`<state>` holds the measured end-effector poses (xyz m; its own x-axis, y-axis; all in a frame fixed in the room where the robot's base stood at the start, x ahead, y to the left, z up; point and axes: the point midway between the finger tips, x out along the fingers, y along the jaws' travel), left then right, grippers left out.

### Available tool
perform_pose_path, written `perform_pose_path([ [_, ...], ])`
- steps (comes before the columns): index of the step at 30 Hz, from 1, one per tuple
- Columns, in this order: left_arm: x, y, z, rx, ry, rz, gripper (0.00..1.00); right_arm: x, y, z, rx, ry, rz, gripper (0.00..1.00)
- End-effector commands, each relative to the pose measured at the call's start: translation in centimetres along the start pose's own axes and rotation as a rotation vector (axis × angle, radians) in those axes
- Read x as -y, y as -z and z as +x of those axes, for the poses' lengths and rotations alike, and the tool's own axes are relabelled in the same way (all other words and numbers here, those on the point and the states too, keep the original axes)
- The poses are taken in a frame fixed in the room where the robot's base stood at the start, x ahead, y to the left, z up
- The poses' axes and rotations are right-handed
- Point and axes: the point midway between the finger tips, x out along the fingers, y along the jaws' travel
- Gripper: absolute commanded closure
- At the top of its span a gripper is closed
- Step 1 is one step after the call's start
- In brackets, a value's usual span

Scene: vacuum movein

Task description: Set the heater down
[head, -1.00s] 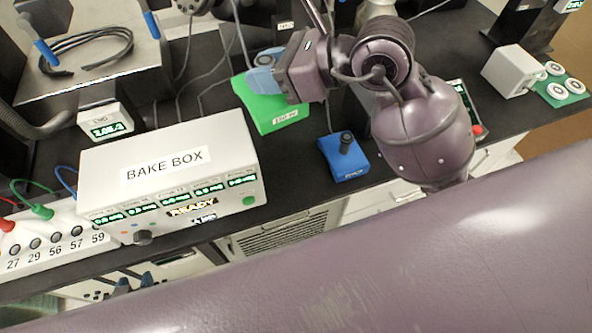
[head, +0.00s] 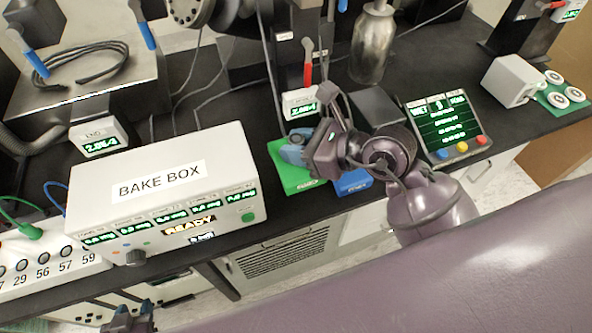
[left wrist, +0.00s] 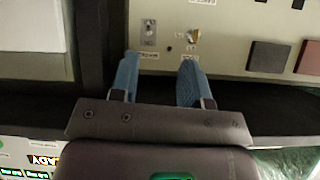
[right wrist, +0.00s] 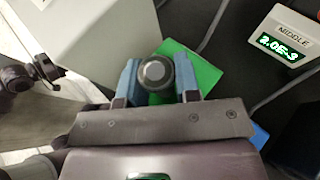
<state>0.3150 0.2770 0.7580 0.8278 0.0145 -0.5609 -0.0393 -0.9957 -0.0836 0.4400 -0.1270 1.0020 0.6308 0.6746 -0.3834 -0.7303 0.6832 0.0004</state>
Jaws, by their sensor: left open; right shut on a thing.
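My right gripper (head: 297,150) hides the post in the head view. My left gripper (head: 130,318) is at the bottom left of the head view. Its fingers (left wrist: 160,82) are open and empty, facing a beige panel.
The white bake box (head: 160,190) stands left of the green block, with bare bench between. A display with coloured buttons (head: 447,128) and a small readout (head: 300,102) are nearby. A metal cylinder (head: 372,48) stands behind. The bench's front edge is close.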

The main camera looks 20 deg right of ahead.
Motion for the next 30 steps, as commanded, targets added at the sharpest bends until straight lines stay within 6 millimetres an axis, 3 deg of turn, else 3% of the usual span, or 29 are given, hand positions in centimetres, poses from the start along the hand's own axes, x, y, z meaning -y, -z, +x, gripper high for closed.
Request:
perform_pose_path([
  [3,-0.1,-0.8,0.3,0.008,-0.001,0.0,0.57,0.0,2.1,0.9,-0.002,-0.001,0.003,1.0],
  [13,-0.1,-1.0,0.5,0.01,-0.002,0.001,0.57,0.0,4.0,1.7,0.001,0.0,0.001,1.0],
  [20,-0.3,-0.9,1.1,0.002,-0.005,0.003,0.57,0.0,6.9,2.9,-0.001,-0.001,0.002,1.0],
  [30,-0.3,-0.6,1.2,-0.002,-0.006,0.005,0.57,0.0,7.2,3.0,0.002,0.0,-0.001,1.0],
])
